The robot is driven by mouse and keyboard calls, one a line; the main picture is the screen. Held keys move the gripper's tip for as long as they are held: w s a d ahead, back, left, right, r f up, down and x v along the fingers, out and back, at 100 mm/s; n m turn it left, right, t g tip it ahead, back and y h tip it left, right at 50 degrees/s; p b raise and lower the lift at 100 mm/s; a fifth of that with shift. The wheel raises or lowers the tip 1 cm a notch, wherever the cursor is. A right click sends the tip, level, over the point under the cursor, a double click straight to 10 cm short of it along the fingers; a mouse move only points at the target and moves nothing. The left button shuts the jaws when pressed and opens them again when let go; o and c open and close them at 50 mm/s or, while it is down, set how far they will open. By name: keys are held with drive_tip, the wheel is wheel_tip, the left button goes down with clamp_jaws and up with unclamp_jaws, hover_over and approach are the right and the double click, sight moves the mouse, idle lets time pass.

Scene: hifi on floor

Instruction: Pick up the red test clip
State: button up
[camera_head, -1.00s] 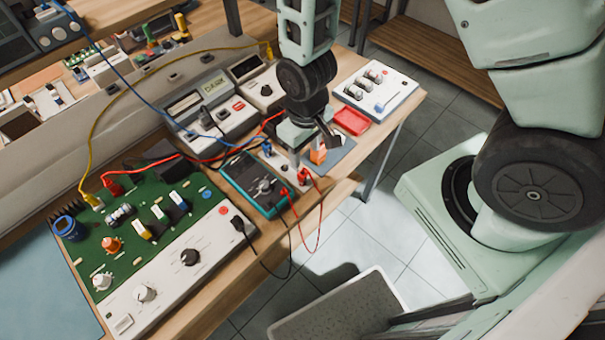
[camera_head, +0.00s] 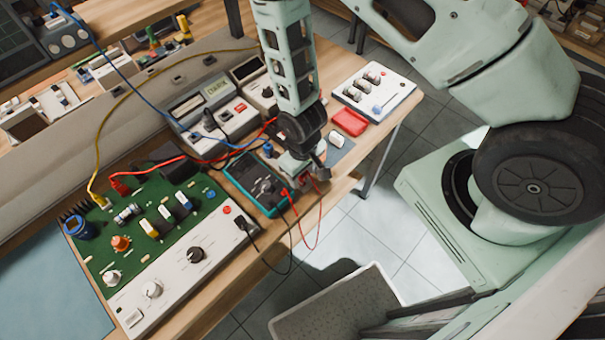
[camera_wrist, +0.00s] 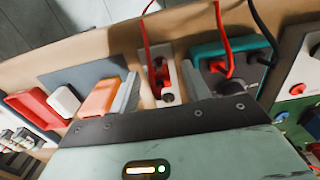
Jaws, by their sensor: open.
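The red test clip (camera_wrist: 158,76) stands on a narrow white strip (camera_wrist: 170,98) in the wrist view, with a red lead running up from it. My gripper (camera_wrist: 160,92) is open, with one grey finger on each side of the strip and clip. The fingers do not visibly touch the clip. In the head view my gripper (camera_head: 306,176) is low over the bench's front edge and hides most of the strip. Another red clip (camera_head: 121,187) sits on the green circuit board (camera_head: 165,225).
An orange block (camera_wrist: 100,97) is close beside the left finger. A white block (camera_wrist: 64,101) and red tray (camera_wrist: 35,108) lie farther left. The teal multimeter (camera_head: 250,185) is right of the gripper in the wrist view. Several loose leads cross the bench (camera_head: 240,250).

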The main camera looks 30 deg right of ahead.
drive_tip(key=shift+f, duration=0.25)
drive_tip(key=shift+c, duration=0.4)
drive_tip(key=c, duration=0.8)
drive_tip(key=shift+c, duration=0.2)
wheel_tip(320, 180, up, 10)
drive_tip(key=shift+f+b, duration=0.2)
drive_tip(key=shift+b, duration=1.05)
wheel_tip(320, 180, up, 8)
drive_tip(key=p, duration=0.5)
drive_tip(key=shift+f+p, duration=0.25)
drive_tip(key=shift+p, duration=0.15)
